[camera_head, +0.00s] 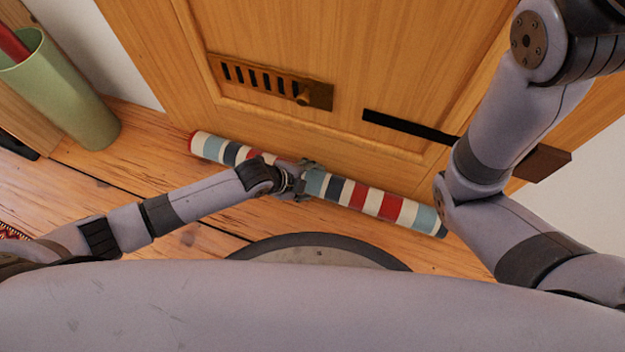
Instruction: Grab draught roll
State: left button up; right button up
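The draught roll (375,201), a long tube with red, white, light blue and dark blue stripes, lies slantwise along the foot of the wooden door. Its left end is red and its right end dark blue. My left gripper (304,180) is at the roll's middle, with its fingers at the roll's two long sides, and it hides a short stretch of it. Whether the fingers press on the roll I cannot tell. My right arm rises at the right and leaves the picture, so its gripper is out of view.
The wooden door (300,50) stands behind the roll, with a slotted brown plate (270,82) and a black strip (405,126) on it. A green bin (62,92) holding something red stands at the left. Plank floor (150,165) is bare around the roll's left end.

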pick_arm(q)
grip_shut()
jog(key=shift+r, duration=0.1)
dwell(0.7)
